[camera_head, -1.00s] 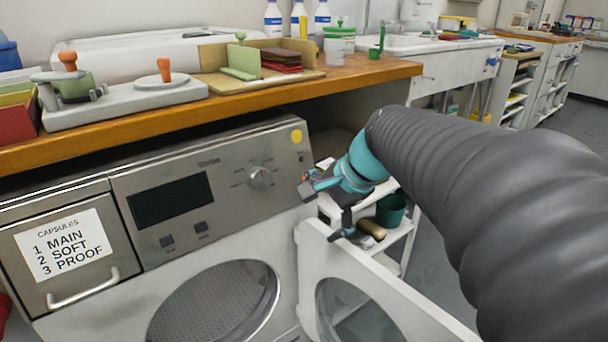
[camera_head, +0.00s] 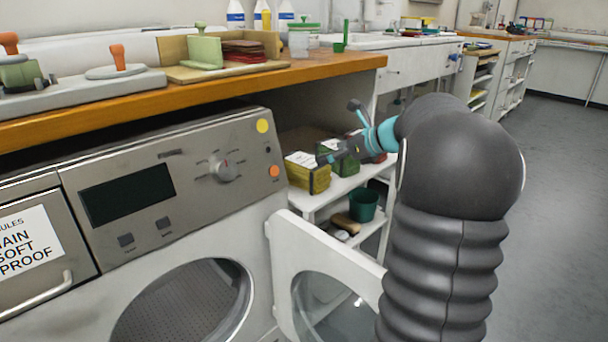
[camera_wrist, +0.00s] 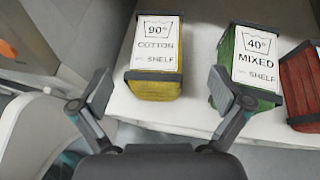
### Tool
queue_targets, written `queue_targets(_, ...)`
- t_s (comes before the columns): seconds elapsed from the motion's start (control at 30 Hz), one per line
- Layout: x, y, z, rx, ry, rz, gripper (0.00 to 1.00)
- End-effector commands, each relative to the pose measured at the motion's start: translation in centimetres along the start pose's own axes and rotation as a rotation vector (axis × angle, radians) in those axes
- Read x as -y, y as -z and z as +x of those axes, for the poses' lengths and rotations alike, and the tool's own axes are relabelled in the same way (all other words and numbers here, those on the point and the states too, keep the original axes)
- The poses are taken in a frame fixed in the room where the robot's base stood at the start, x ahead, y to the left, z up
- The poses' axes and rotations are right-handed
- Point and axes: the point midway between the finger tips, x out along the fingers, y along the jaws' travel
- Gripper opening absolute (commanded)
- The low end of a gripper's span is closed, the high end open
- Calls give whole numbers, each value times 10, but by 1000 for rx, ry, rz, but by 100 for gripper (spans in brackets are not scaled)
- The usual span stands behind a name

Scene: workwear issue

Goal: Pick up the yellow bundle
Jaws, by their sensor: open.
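The yellow bundle (camera_head: 309,177) stands on the top shelf of a white rack right of the washer. In the wrist view the yellow bundle (camera_wrist: 155,62) has a white top label reading 90° COTTON SHELF and dark bands at its ends. My gripper (camera_head: 342,132) is open and empty near the bundles. In the wrist view my gripper (camera_wrist: 160,92) has its fingers spread, with the yellow bundle ahead between and beyond them, apart from both. The right finger overlaps the green bundle's near edge in the picture.
A green bundle (camera_wrist: 252,65), labelled 40° MIXED, stands right of the yellow one, and a red bundle (camera_wrist: 302,88) is further right. The washer's door (camera_head: 284,255) hangs open below. A green bin (camera_head: 363,206) sits on the lower shelf. The wooden counter (camera_head: 200,88) overhangs.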

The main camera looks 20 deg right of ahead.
Motion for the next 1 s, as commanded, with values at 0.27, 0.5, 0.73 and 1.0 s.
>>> queue_targets(0.27,-1,0,38,-2,-1,-2,100)
queue_targets(0.5,-2,1,49,-2,0,-2,100)
queue_targets(0.73,-5,2,81,-2,-3,-3,100)
queue_targets(1.0,-4,0,93,-2,1,-2,100)
